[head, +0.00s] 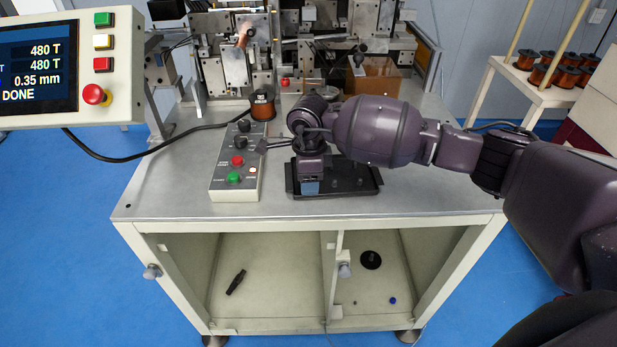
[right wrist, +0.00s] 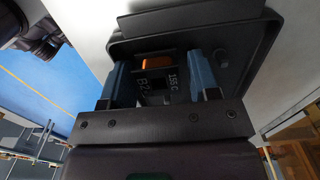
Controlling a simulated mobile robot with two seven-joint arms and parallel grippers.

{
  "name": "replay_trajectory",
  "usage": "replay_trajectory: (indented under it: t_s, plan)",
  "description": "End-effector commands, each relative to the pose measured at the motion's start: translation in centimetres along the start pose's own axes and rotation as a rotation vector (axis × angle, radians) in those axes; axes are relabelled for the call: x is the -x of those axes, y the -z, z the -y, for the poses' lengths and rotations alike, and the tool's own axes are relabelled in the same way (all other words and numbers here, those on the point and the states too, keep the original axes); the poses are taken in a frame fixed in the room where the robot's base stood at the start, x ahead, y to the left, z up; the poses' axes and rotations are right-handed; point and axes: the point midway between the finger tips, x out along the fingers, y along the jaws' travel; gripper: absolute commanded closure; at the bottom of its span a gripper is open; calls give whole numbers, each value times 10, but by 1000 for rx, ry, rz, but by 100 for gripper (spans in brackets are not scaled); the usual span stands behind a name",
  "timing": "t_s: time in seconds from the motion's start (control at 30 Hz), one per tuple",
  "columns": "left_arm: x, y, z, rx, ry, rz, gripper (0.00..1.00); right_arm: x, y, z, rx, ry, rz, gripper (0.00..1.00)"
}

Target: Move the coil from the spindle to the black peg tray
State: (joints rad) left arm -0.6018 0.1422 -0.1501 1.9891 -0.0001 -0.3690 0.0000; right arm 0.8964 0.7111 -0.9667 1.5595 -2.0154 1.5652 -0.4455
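The black peg tray (head: 358,184) lies on the bench top to the right of the control box, with short pegs on it. My right gripper (head: 310,188) points down over the left part of the tray. The spindle is not clearly visible. My left gripper is not in view.
Another copper coil (head: 262,108) stands behind the control box (head: 236,165). The winding machine (head: 235,65) fills the back. A screen panel (head: 120,70) reading DONE hangs at left. A side table (head: 535,80) at right holds several coils. The bench's front left is clear.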

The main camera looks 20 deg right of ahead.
Motion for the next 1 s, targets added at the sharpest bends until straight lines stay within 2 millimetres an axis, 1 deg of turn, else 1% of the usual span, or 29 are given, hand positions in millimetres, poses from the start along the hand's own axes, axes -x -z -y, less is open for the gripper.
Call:
replay_trajectory:
  t_s: [0.03,0.07,0.1,0.33,0.47,0.57,0.9,1.0]
  plan:
    - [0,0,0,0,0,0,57,0,0,0,0,0,0,36]
    - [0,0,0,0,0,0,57,0,0,0,0,0,0,31]
    - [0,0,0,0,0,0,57,0,0,0,0,0,0,31]
    - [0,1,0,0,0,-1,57,1,0,0,0,0,0,31]
    - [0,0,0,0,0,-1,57,8,0,1,0,1,0,31]
    - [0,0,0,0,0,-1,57,20,0,1,0,3,0,31]
    - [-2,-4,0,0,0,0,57,81,0,1,1,3,1,31]
    - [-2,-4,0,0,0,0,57,93,0,0,0,1,0,31]
